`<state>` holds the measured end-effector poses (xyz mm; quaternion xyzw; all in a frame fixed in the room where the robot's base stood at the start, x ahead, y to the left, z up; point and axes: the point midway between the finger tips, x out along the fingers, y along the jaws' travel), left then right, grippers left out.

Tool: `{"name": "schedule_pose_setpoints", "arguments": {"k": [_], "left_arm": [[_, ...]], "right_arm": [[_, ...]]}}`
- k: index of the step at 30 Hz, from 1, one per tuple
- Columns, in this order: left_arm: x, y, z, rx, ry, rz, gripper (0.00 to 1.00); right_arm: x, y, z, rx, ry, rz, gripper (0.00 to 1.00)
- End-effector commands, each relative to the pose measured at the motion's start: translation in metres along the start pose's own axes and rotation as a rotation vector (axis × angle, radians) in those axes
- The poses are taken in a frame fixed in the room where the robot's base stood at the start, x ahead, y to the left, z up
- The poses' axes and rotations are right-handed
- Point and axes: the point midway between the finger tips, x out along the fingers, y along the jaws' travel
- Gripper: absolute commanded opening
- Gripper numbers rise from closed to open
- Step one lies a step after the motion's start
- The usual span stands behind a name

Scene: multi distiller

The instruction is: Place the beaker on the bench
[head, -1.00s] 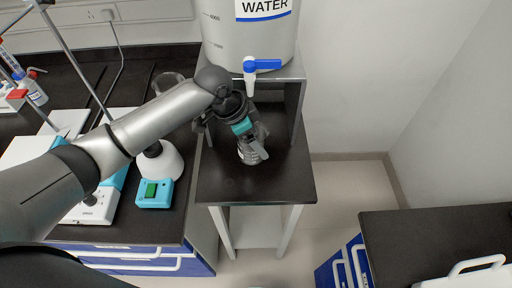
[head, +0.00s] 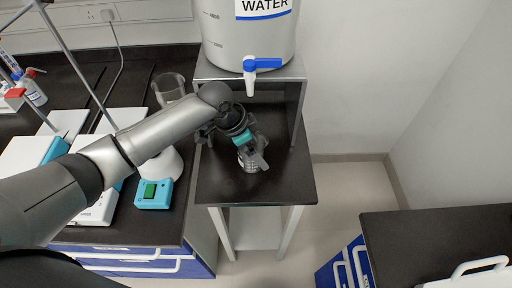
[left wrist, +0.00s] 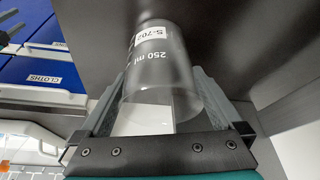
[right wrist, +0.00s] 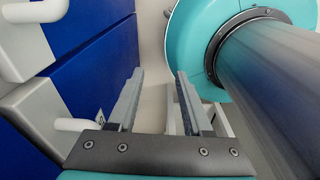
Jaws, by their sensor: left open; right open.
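The clear beaker (head: 250,166), marked 250 ml and S-702, is at the small dark-topped stand (head: 225,185) below the water tank's tap. My left gripper (head: 253,152) is around it, partly hiding it. In the left wrist view the beaker (left wrist: 165,62) lies between the two fingers of my open left gripper (left wrist: 160,85); whether either finger touches it is hard to tell. My right gripper (right wrist: 158,80) is open and empty in the right wrist view. The black-topped bench (head: 130,228) is left of the stand.
The water tank (head: 245,40) with a blue tap (head: 255,66) stands on a raised shelf behind the beaker. On the bench are a glass vessel (head: 168,88), a white flask (head: 166,166) and a teal device (head: 153,194). A second dark counter (head: 410,235) is at right.

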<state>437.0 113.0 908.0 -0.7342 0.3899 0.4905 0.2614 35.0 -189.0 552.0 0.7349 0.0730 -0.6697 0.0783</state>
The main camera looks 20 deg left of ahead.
Motion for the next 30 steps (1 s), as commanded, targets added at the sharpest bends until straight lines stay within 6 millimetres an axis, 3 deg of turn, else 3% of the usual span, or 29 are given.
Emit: {"name": "schedule_pose_setpoints", "arguments": {"k": [5,18,24,30], "left_arm": [[-0.014,-0.001,-0.002,0.0,0.002,-0.002,1.0],[-0.102,-0.001,-0.002,0.001,0.001,-0.002,1.0],[-0.12,-0.001,-0.001,-0.001,0.001,-0.001,1.0],[-0.123,0.0,-0.001,-0.001,0.0,0.001,1.0]], "right_arm": [[-0.004,0.0,0.0,0.0,0.0,0.0,0.5],[-0.022,0.0,-0.002,-0.001,0.0,-0.001,0.5],[-0.024,0.0,-0.002,-0.001,0.0,-0.001,0.5],[-0.024,-0.001,-0.002,-0.001,0.0,-0.001,0.5]]}}
